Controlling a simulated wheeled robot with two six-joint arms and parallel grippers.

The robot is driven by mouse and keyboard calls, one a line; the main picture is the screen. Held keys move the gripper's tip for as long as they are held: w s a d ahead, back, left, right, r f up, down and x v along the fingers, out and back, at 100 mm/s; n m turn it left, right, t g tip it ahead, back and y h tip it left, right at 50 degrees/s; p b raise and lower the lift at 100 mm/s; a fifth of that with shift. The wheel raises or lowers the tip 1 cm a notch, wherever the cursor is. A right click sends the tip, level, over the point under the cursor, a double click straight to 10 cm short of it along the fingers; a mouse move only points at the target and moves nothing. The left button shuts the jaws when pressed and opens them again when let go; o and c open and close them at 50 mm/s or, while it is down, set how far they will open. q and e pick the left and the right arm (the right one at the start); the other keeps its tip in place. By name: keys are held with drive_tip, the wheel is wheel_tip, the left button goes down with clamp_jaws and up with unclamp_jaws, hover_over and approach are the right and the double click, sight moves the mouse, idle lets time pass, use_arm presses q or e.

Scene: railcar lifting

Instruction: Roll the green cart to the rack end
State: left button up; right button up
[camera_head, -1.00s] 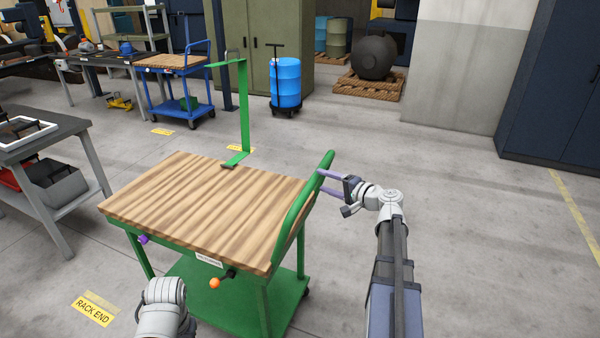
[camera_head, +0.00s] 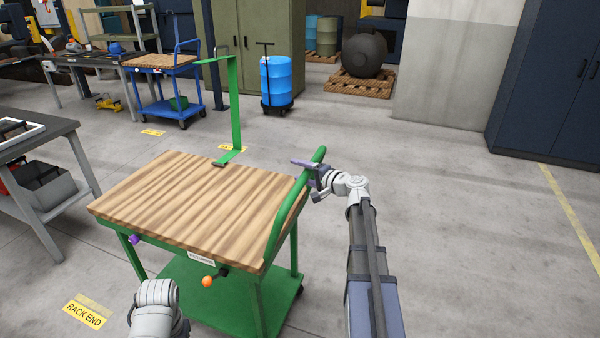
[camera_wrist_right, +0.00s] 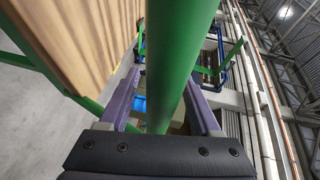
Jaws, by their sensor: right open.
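The green cart (camera_head: 230,300) stands in the middle of the head view, with a striped wooden top (camera_head: 190,205) and a green lower deck. Its green push handle (camera_head: 289,215) runs along the right end. My right gripper (camera_head: 306,166) is at the upper far part of this handle. In the right wrist view the handle bar (camera_wrist_right: 178,65) passes between the two purple fingers, which are open with gaps beside the bar. A yellow RACK END label (camera_head: 84,312) is on the floor at lower left.
A grey table (camera_head: 40,130) with a bin below stands at left. A blue cart (camera_head: 180,105) and a blue drum on a dolly (camera_head: 276,82) stand behind. A green post (camera_head: 236,105) rises by the cart's far edge; whether it is attached is unclear. Floor at right is clear.

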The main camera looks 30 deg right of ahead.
clamp_jaws()
idle(0.4)
idle(0.9)
